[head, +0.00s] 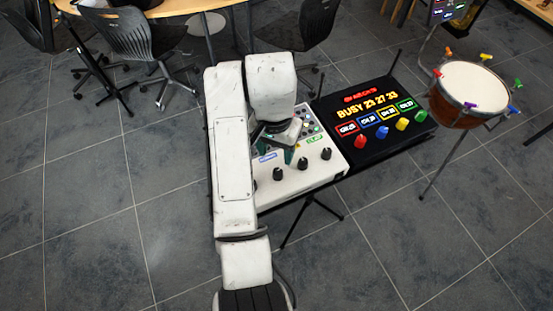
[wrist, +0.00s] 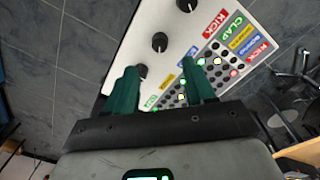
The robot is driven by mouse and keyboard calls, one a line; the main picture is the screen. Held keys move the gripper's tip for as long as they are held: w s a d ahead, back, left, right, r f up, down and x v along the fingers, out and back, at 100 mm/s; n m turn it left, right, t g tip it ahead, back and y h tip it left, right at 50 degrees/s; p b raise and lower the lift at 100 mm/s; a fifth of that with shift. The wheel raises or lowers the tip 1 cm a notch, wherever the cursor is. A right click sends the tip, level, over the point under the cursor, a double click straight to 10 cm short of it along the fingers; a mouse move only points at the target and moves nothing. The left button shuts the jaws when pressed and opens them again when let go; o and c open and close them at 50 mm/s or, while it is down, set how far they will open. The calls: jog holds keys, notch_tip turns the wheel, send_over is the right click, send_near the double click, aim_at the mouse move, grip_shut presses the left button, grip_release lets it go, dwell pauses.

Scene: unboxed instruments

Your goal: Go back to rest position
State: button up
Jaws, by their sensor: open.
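My gripper (wrist: 162,82) shows in the wrist view with its two green fingers apart and nothing between them. It hangs over a white drum machine panel (wrist: 205,22) with black knobs, lit buttons and coloured labels such as KICK and CLAP. In the head view my white arm reaches forward, and my gripper (head: 290,148) points down above the same white panel (head: 318,174). My arm hides the panel's left part. I cannot tell whether the fingertips touch the panel.
A black panel (head: 400,148) with a lit display and coloured knobs adjoins the white one on the right. A drum (head: 470,88) on a stand is further right. Office chairs (head: 125,35) and a wooden table (head: 185,8) stand behind. The tiled floor (head: 110,235) at left is clear.

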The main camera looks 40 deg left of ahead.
jog(key=shift+r, duration=0.65)
jog(key=w+d+f+m, duration=0.1)
jog(key=w+d+f, duration=0.25)
jog(key=d, duration=0.55)
jog(key=w+d+f+m, duration=0.15)
jog(key=d+f, duration=0.25)
jog(key=d, duration=0.5)
jog(key=s+d+f+b, duration=0.1)
jog(key=d+f, duration=0.2)
jog(key=d, duration=0.5)
jog(key=s+d+f, duration=0.1)
jog(key=d+f, duration=0.1)
jog(key=d, duration=0.6)
jog(key=s+d+f+m, duration=0.2)
jog(key=s+d, duration=1.5)
jog(key=s, duration=0.3)
jog(key=shift+d+f+t+b, duration=0.15)
jog(key=shift+d+t+b, duration=0.15)
jog(key=shift+t+b, duration=0.1)
jog(key=shift+s, duration=0.1)
